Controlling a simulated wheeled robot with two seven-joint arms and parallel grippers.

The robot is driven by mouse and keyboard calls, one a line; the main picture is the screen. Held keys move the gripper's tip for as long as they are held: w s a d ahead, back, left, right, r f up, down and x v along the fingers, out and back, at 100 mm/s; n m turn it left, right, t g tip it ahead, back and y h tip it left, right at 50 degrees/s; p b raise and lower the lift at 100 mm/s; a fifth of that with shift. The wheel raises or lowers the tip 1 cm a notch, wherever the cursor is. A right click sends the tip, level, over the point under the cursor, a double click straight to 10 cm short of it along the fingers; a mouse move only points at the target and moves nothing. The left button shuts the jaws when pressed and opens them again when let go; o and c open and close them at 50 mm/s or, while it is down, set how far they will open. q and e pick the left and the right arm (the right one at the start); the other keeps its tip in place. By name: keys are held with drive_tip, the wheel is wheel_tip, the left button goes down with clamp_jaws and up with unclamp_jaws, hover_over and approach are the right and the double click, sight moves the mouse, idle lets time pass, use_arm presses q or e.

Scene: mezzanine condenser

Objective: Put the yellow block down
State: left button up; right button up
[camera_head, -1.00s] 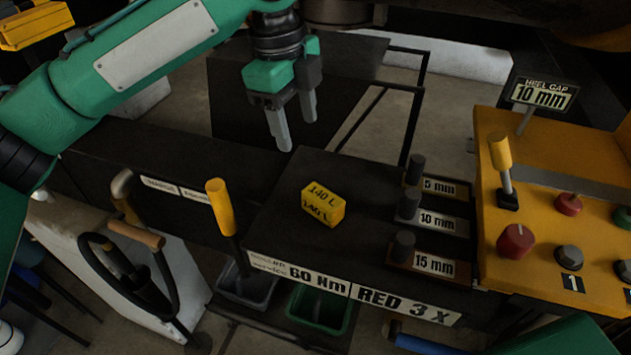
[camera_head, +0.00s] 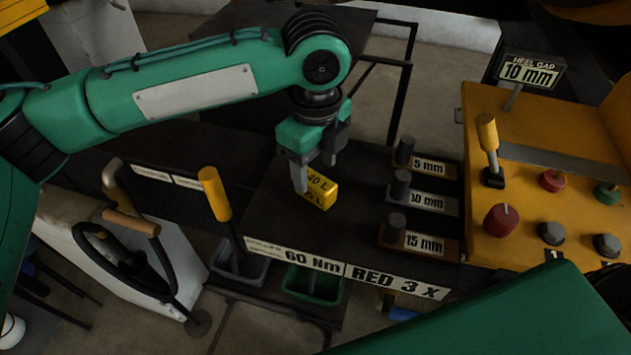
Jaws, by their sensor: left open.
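The yellow block (camera_head: 323,192), with black lettering on it, rests on the dark bench top (camera_head: 285,218). My left gripper (camera_head: 315,176) is green with grey fingers and is open at the block. One finger stands in front of the block's left side and hides part of its lettering; the other is behind its upper right. I cannot tell whether either finger touches it. My right gripper is not in view.
Dark pegs on plates marked 5 mm (camera_head: 429,167), 10 mm (camera_head: 427,201) and 15 mm (camera_head: 418,241) stand right of the block. A yellow-handled lever (camera_head: 215,194) rises at the left. A yellow control panel (camera_head: 477,230) lies farther right.

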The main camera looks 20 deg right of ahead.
sight(316, 180)
use_arm(q)
wheel_tip(316, 180, down, 3)
drive_tip(key=shift+s+f+p, duration=0.1)
drive_tip(key=shift+f+p, duration=0.1)
drive_tip(key=shift+p, duration=0.6)
drive_tip(key=shift+f, duration=0.4)
drive_tip(key=shift+c, duration=0.3)
drive_tip(key=c, duration=1.1)
drive_tip(key=shift+r, duration=0.15)
